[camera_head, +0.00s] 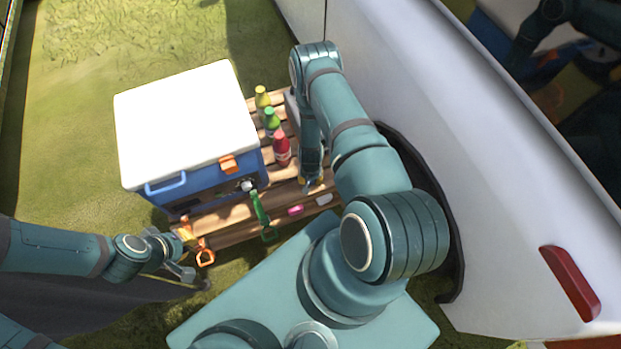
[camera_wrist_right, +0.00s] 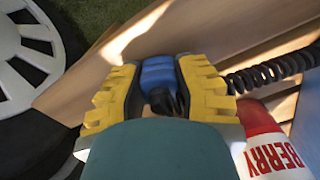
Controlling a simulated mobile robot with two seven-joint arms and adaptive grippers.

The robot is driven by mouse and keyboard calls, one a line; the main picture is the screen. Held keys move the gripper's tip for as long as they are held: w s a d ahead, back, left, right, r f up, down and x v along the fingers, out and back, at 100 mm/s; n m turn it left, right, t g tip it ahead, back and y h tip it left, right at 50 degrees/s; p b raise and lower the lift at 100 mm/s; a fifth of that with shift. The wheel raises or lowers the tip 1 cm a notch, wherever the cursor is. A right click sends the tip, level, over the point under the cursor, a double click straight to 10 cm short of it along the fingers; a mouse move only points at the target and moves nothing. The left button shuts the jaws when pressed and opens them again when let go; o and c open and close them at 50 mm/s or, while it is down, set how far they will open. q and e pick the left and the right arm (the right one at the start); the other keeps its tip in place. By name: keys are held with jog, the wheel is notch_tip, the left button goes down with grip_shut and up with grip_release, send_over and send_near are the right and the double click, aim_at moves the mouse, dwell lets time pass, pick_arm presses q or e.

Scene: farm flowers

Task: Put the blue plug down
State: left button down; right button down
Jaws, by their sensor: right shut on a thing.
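In the right wrist view, the blue plug (camera_wrist_right: 158,74) sits between the yellow fingers of my right gripper (camera_wrist_right: 160,92), which is shut on it. The plug is above the wooden slats, and I cannot tell whether it touches them. In the head view my right gripper (camera_head: 316,184) is low over the right end of the wooden pallet (camera_head: 230,222), and the plug is not clearly visible there. My left gripper (camera_head: 183,271) is at the lower left, beside the pallet's front left corner. Its fingers are too small to read.
A black coiled cable (camera_wrist_right: 270,73) lies right of the plug, near a red BERRY bottle (camera_wrist_right: 272,143). A blue cooler with a white lid (camera_head: 185,112) stands on the pallet, beside several bottles (camera_head: 271,122). Small hand tools (camera_head: 261,215) lie in front. A white vehicle (camera_head: 480,150) borders the right.

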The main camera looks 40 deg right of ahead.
jog(key=shift+f, duration=0.15)
jog(key=c, duration=0.7)
grip_release()
jog(key=shift+c, duration=0.2)
jog(key=shift+r, duration=0.2)
jog(key=shift+r+p, duration=0.25)
jog(key=shift+p, duration=0.15)
notch_tip(320, 180, up, 12)
jog(key=r+p, duration=0.1)
jog(key=p, duration=0.3)
jog(key=s+a+r+n+y, duration=0.2)
jog(key=a+r+n, duration=0.1)
jog(key=a+r, duration=0.6)
jog(key=s+a+r+n+t+y, duration=0.1)
jog(key=s+a+r+n+y, duration=0.1)
jog(key=a+r, duration=0.7)
jog(key=s+a+n, duration=0.1)
jog(key=a, duration=0.3)
jog(key=shift+r+t, duration=0.3)
